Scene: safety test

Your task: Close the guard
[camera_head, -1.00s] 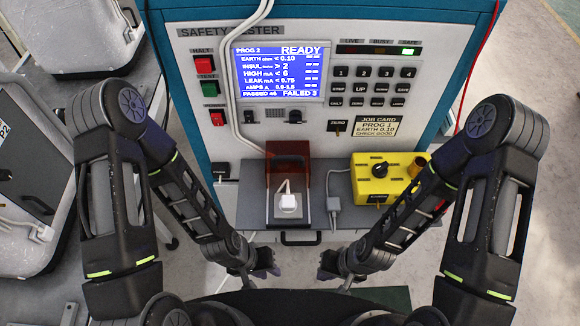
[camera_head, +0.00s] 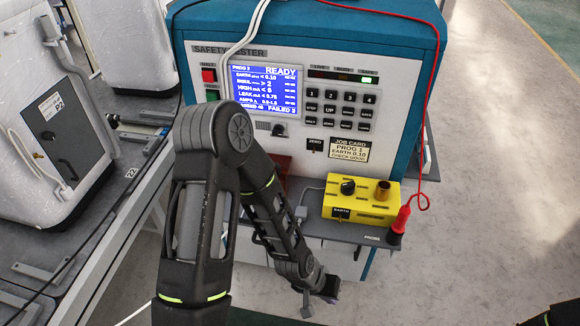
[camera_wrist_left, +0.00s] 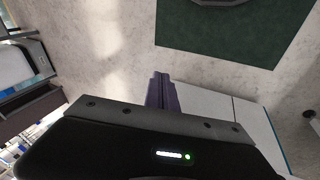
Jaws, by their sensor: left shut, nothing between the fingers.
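The guard (camera_head: 283,165) is a see-through red-brown cover on the shelf of the safety tester (camera_head: 410,72). In the head view only a small piece of it shows beside my left arm. Whether it is up or down cannot be told now; the white plug and socket are hidden. My left gripper (camera_head: 309,304) hangs in front of and below the shelf, apart from the guard. Its purple fingers also show in the left wrist view (camera_wrist_left: 162,92), shut and empty above the floor.
A yellow box (camera_head: 362,202) with a black knob stands on the shelf. A red probe (camera_head: 401,220) with a red cable is at the shelf's right end. White appliances (camera_head: 45,130) stand on a bench at left. The floor at right is clear.

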